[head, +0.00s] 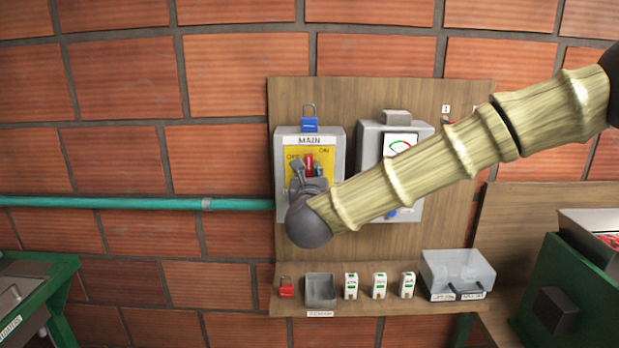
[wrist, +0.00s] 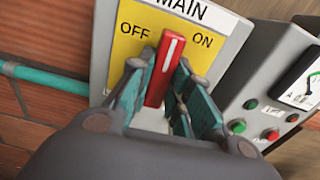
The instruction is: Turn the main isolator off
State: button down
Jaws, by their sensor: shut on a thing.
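The main isolator is a grey box (head: 337,150) with a yellow plate marked MAIN, OFF on the left and ON on the right. Its red handle (wrist: 166,70) has a white line and points about straight up the plate, between OFF and ON. The handle's red tip also shows in the head view (head: 309,160). My gripper (wrist: 157,92) is shut on the red handle, with one teal-padded finger on each side. In the head view my gripper (head: 309,172) covers the lower part of the plate.
A blue padlock (head: 310,125) hangs on top of the isolator. A grey meter box (head: 369,150) with buttons stands close on the right. Below is a shelf with a red padlock (head: 286,288), a grey tray (head: 320,290) and a clear box (head: 457,270). A teal pipe (head: 130,203) enters from the left.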

jog(key=n+b, duration=0.8)
jog(key=n, duration=0.4)
jog(key=shift+f+n+b, duration=0.1)
jog(key=shift+n+b, duration=0.25)
jog(key=shift+n, duration=0.05)
jog(key=n, duration=0.4)
jog(key=shift+n+b, duration=0.3)
jog(key=c, duration=1.3)
grip_release()
jog(key=shift+s, duration=0.15)
